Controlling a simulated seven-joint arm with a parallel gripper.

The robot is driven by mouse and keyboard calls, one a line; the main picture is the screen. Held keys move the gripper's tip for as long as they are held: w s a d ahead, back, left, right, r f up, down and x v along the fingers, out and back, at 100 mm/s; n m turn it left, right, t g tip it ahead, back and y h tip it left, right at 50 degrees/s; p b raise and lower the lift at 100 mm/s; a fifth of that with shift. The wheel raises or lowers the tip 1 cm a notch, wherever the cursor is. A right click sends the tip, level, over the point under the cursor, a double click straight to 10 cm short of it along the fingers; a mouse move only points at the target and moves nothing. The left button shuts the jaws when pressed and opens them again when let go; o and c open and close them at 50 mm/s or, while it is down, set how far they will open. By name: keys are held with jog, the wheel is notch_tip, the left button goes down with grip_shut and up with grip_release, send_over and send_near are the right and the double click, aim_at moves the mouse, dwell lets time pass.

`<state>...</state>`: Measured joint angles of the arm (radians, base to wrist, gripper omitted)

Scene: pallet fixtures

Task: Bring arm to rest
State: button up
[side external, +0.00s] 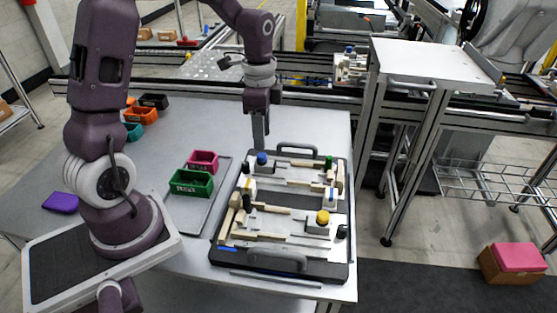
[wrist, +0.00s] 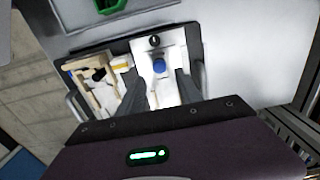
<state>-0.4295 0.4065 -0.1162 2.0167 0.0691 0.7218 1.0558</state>
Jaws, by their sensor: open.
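My gripper (side external: 260,138) hangs pointing down just above the far left part of the black pallet fixture (side external: 340,250). In the wrist view its two fingers (wrist: 163,97) are apart, with nothing held between them. A block with a blue knob (wrist: 159,66) sits on the pallet ahead of the fingertips. The same blue knob (side external: 262,158) shows just below the gripper in the side view. The pallet also carries beige blocks, a yellow knob (side external: 323,216) and a green knob (side external: 328,161). How high the fingertips are above the pallet is hard to tell.
A pink bin (side external: 204,160) and a green bin (side external: 191,182) stand on a grey tray left of the pallet. Orange, teal and black bins stand at the table's back left. A purple item (side external: 61,202) lies at the left.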

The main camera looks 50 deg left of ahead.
dwell(0.3)
jog(key=s+d+r+n+t, duration=0.35)
jog(key=s+d+r, duration=0.4)
jog(key=r, duration=0.45)
jog(key=s+d+r+n+t, duration=0.1)
jog(key=s+d+n, duration=0.1)
jog(key=s, duration=0.3)
jog(key=s+d+r+n+t, duration=0.1)
jog(key=s+d+n, duration=0.1)
jog(key=s, duration=0.4)
jog(key=shift+n, duration=0.75)
jog(key=shift+o, duration=0.2)
jog(key=shift+r, duration=0.15)
